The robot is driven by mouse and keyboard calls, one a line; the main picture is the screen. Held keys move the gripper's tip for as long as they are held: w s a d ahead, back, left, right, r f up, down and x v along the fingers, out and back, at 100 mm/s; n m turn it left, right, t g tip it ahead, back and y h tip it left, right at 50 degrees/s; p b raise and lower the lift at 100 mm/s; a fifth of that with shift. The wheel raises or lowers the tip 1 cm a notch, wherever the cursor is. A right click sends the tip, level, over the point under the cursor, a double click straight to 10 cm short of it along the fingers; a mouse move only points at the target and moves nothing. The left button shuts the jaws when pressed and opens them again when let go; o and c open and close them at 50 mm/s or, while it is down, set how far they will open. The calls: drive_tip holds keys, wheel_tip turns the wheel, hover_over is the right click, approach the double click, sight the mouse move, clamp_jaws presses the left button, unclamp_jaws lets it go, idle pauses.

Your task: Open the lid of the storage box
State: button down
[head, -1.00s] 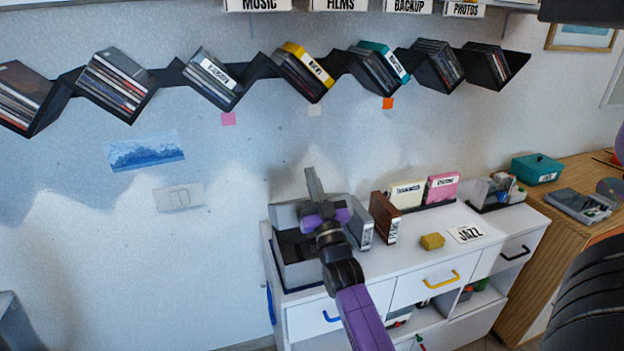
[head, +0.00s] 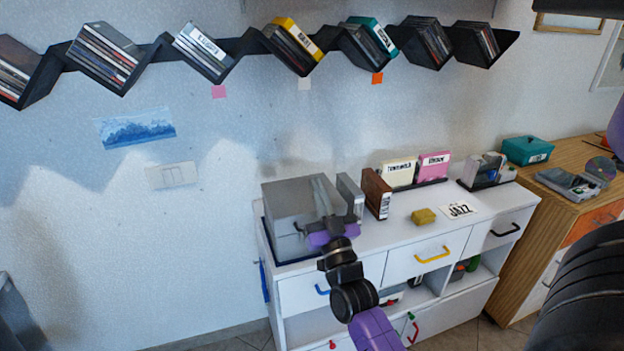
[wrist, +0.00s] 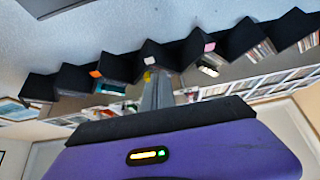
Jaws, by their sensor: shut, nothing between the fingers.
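The grey storage box (head: 285,235) stands at the left end of the white cabinet top in the head view. Its lid (head: 284,193) looks down over the box, and no dark inside shows. My gripper (head: 321,183) is at the box's right front, its grey fingers pointing up in the picture across the box's right side. They hide part of it, and I cannot tell whether they touch it. In the wrist view my gripper (wrist: 153,78) shows its fingers together and empty. The box cannot be made out there.
A grey case (head: 350,194) and a brown holder (head: 375,191) stand close to the box's right. A yellow block (head: 423,216) and a JAZZ card (head: 460,209) lie farther right. The zigzag disc shelf (head: 255,45) hangs on the wall above. Bare wall lies left of the cabinet.

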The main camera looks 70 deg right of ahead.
drive_tip(key=shift+v, duration=0.75)
drive_tip(key=shift+r, duration=0.1)
